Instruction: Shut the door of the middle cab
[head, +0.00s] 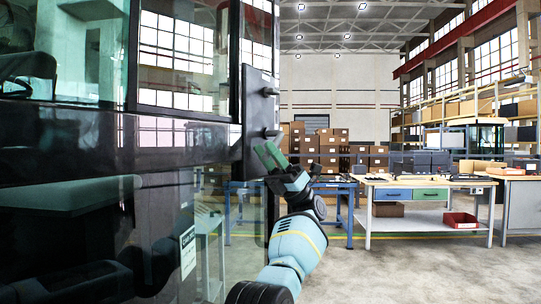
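A large cab (70,150) with dark, reflective glass fills the left of the head view, close to me. A dark upright plate (257,115) with two short knobs stands at the right edge of its glazed side. I cannot tell from this view how far the door stands from its frame.
A workbench (415,184) with blue and green drawers stands at the right, with a red bin (460,220) on its lower shelf. Stacked brown boxes (330,150) are behind. Clear grey floor (400,270) lies right of my arm.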

